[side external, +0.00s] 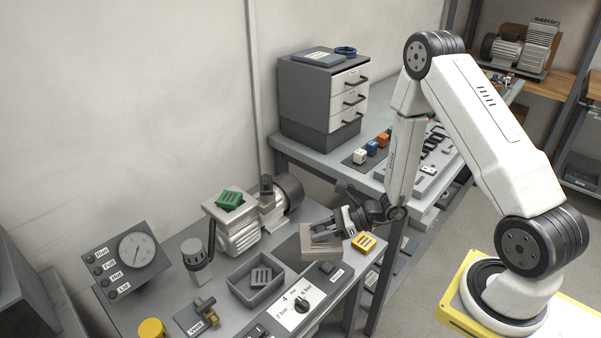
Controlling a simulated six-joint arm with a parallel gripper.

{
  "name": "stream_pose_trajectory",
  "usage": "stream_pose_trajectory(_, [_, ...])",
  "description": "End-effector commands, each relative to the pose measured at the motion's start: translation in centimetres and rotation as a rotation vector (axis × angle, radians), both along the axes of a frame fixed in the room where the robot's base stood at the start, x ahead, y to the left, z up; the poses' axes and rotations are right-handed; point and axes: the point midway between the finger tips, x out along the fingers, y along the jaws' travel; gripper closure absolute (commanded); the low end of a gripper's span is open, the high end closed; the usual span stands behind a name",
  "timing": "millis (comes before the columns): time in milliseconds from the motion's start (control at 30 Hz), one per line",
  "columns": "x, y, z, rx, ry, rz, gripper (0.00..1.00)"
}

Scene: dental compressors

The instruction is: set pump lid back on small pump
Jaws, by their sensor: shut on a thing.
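My gripper (325,232) points left and down over the right part of the bench. Its jaws are shut on a small dark grey piece, which looks like the pump lid; the fingers hide much of it. A low light grey-brown block (321,250) lies directly below the jaws; I cannot tell whether the held piece touches it. A silver pump (238,233) stands to the left with a tilted green slotted lid (229,199) on top. I cannot tell which part is the small pump.
A yellow slotted lid (363,243) lies right of the block. A grey bin (254,291) holds a dark slotted piece (261,277). A gauge panel (127,259), a brass valve (205,308) and a dial panel (299,307) crowd the left and front. A drawer cabinet (310,91) stands behind.

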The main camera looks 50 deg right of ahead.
Motion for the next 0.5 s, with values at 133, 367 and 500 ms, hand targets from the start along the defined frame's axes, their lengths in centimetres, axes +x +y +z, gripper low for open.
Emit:
stream_pose_trajectory(133, [-1.8,0.0,0.9,0.001,-0.002,-0.001,1.00])
stream_pose_trajectory(367, [-3.4,0.0,1.6,0.000,-0.002,-0.001,1.00])
stream_pose_trajectory(500, [-3.7,0.0,1.7,0.000,-0.003,0.000,1.00])
